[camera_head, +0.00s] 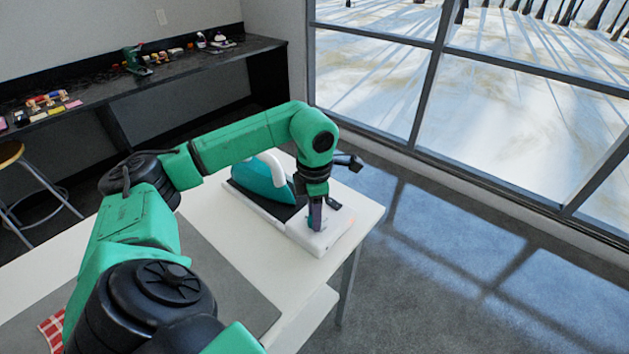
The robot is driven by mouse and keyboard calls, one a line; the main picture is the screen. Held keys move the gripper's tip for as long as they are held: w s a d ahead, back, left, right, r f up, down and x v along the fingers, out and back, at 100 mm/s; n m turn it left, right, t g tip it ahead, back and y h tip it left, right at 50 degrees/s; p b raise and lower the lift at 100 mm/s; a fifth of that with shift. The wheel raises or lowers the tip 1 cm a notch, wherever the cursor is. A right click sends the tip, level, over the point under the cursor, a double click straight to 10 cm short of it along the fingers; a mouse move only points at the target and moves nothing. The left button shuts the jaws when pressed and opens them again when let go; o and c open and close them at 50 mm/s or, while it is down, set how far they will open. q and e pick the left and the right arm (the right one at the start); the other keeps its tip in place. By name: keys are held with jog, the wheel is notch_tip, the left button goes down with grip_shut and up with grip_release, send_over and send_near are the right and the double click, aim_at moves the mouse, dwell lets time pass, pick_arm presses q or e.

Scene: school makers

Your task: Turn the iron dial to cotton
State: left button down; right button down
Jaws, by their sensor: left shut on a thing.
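A teal iron (262,184) with a white handle rests on a dark plate on a white base (318,240) near the far right corner of the white table. My left arm reaches over from the left, and its gripper (315,222) points down at the right end of the base. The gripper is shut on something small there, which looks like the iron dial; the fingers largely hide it. The dial's markings cannot be read. My right gripper is not in view.
The white table (218,213) carries a grey mat (232,290) and a red checked cloth (50,331) at the front left. A stool (12,155) stands at left. A dark counter (190,72) with small items runs along the wall. Windows and open floor lie right.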

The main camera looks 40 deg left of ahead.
pick_arm(q)
jog(key=m+b, duration=0.1)
jog(key=m, duration=0.4)
jog(key=shift+w+r+m, duration=0.1)
jog(key=shift+m, duration=0.2)
jog(key=m+b, duration=0.1)
jog(key=m, duration=0.4)
jog(key=shift+r, duration=0.1)
jog(key=shift+c, duration=2.2)
grip_release()
